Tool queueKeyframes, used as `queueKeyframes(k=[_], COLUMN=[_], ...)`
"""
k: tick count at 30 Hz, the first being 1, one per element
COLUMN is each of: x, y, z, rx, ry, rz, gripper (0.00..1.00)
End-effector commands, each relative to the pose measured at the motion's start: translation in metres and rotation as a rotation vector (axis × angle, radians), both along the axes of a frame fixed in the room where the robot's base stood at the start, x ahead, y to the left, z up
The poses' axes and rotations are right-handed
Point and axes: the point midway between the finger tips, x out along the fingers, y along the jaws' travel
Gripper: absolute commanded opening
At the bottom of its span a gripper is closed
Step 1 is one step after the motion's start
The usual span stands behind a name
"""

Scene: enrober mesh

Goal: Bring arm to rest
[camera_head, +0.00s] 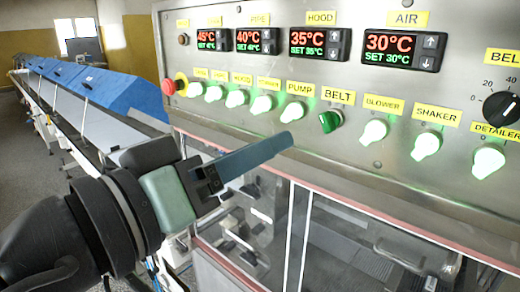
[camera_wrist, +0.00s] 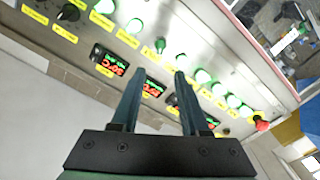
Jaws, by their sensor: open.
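My gripper (camera_head: 283,148) is in front of the control panel (camera_head: 225,110), pointing right and slightly up in the head view. It is empty. In the wrist view my gripper (camera_wrist: 158,75) shows two blue-grey fingers spread apart, with panel displays and knobs behind them. The green belt knob (camera_head: 329,121) is a little right of and above the fingertips in the head view, apart from them. My arm comes in from the lower left of the head view.
The panel carries lit knobs (camera_head: 374,132), temperature displays (camera_head: 319,43) and a red emergency button (camera_head: 168,87). Below it is a glazed machine housing (camera_head: 340,240). A long conveyor with blue covers (camera_head: 100,86) runs back at the left. Open floor (camera_head: 22,140) lies at far left.

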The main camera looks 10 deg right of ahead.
Motion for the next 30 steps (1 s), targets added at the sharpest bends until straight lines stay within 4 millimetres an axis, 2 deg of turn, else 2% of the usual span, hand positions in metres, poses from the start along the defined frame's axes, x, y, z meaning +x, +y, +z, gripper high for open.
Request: queueKeyframes(k=[4, 8, 12, 14, 17, 22, 27, 30], x=[0.002, 0.017, 0.034, 0.035, 0.025, -0.012, -0.041, -0.048], y=[-0.001, 0.001, 0.012, 0.018, 0.031, 0.047, 0.052, 0.053], z=[0.0, 0.007, 0.028, 0.042, 0.066, 0.102, 0.121, 0.125], rx=[-0.001, -0.007, -0.004, 0.004, 0.026, 0.071, 0.103, 0.11], ry=[-0.01, -0.081, -0.26, -0.359, -0.534, -0.801, -0.953, -0.983], rz=[0.014, 0.13, 0.366, 0.476, 0.655, 0.897, 1.025, 1.051], gripper=[0.45, 0.45, 0.45, 0.45, 0.45, 0.45, 0.45, 0.45])
